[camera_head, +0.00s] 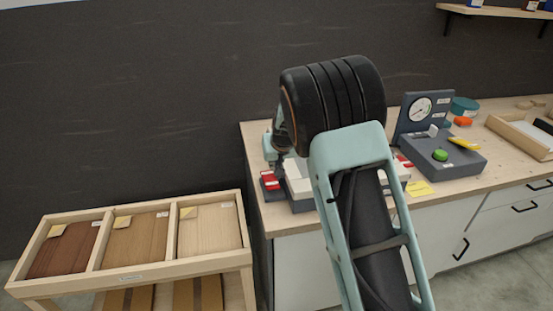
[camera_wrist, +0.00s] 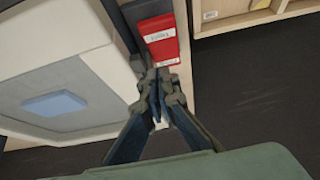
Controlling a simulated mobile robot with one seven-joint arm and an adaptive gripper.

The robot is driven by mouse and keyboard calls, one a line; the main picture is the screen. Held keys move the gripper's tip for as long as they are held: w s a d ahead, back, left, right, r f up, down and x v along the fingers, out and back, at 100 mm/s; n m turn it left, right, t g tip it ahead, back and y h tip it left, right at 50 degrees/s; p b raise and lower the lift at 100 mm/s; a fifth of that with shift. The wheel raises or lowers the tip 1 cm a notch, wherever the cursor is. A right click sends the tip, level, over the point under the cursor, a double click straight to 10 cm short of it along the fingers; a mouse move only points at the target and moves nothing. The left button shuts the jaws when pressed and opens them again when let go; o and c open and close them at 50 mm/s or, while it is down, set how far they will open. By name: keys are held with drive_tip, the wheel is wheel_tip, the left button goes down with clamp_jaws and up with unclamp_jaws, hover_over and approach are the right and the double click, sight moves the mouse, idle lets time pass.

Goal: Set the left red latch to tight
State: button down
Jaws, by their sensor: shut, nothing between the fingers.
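The left red latch (camera_head: 270,181) sits at the left side of a grey and white form on the workbench. It also shows in the wrist view (camera_wrist: 161,42) as a red block with a small white label near its top. My gripper (camera_wrist: 160,124) is shut and empty, with its fingertips just below the red latch in that picture. I cannot tell whether they touch it. A bit of red (camera_head: 403,160) shows at the form's right side.
The pale form (camera_wrist: 60,60) with a blue pad (camera_wrist: 56,104) lies left of my fingers. On the bench (camera_head: 440,187) stand a gauge unit (camera_head: 420,110) with a green button and a tray (camera_head: 520,135). A wooden rack (camera_head: 135,276) with sorted panels stands at left.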

sight(274, 181)
drive_tip(key=shift+s+d+f, duration=0.1)
drive_tip(key=shift+s+f, duration=0.05)
drive_tip(key=shift+f, duration=0.95)
drive_tip(key=shift+s+f, duration=0.15)
drive_tip(key=shift+f, duration=0.95)
drive_tip(key=shift+f+b, duration=0.2)
drive_tip(key=shift+b, duration=0.4)
drive_tip(key=shift+s+b, duration=0.1)
drive_tip(key=shift+b, duration=0.2)
drive_tip(key=shift+t, duration=0.3)
drive_tip(key=shift+b, duration=0.35)
